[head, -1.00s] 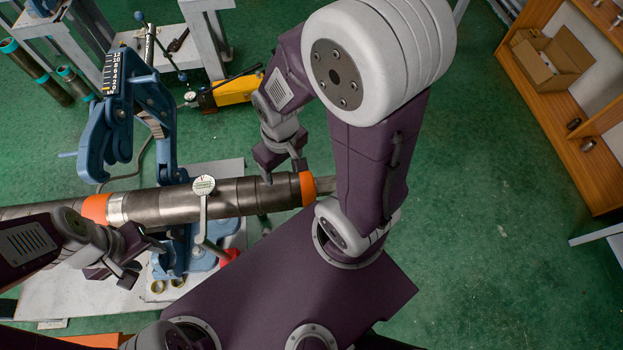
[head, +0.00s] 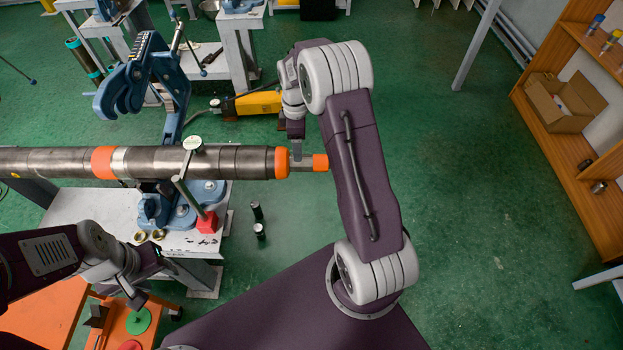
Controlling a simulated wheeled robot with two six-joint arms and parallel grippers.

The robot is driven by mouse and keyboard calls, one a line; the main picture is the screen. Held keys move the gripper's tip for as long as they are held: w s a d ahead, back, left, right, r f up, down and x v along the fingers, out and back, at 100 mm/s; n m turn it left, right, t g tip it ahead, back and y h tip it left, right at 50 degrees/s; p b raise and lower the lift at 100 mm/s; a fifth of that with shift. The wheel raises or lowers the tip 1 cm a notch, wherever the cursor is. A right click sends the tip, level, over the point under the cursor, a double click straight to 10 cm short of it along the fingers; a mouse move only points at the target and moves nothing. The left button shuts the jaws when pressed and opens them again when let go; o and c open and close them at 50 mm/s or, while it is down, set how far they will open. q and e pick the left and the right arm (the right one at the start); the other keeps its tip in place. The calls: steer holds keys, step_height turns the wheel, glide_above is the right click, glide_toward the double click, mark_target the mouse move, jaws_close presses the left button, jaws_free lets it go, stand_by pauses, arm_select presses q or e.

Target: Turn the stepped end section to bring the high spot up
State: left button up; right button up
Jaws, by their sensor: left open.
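A long steel pipe (head: 50,161) lies level across the head view, with an orange band (head: 104,162). Its stepped end section (head: 240,162) points right, with an orange collar (head: 282,162), a thin stub and an orange tip (head: 320,163). A dial gauge (head: 193,144) on a post stands at the section, its face seen nearly edge-on. The blue pipe vise (head: 158,75) has its upper frame swung up. My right gripper (head: 297,152) is at the stub between collar and tip; its fingers are partly hidden. My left gripper (head: 148,281) is open and empty, below the pipe.
A red block (head: 207,222) is at the gauge post's foot on the pale bench (head: 100,207). An orange table (head: 45,325) is at lower left. A wooden shelf (head: 560,140) is far right; green floor between is clear.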

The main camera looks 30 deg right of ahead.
mark_target(283, 163)
steer(key=f, duration=0.1)
steer(key=w+f, duration=0.2)
steer(key=shift+w+d+g, duration=0.1)
steer(key=shift+d+g, duration=0.15)
steer(key=shift+g, duration=0.05)
steer(key=f, duration=0.1)
steer(key=s+f, duration=0.1)
steer(key=f, duration=0.2)
steer(key=shift+s+p, duration=0.25)
steer(key=shift+p, duration=0.15)
steer(key=f, duration=0.2)
steer(key=w+f, duration=0.1)
steer(key=f, duration=0.1)
steer(key=shift+s+r, duration=0.1)
steer(key=shift+s, duration=0.15)
steer(key=c, duration=1.4)
arm_select(q)
steer(key=shift+w, duration=1)
arm_select(e)
steer(key=shift+o, duration=0.2)
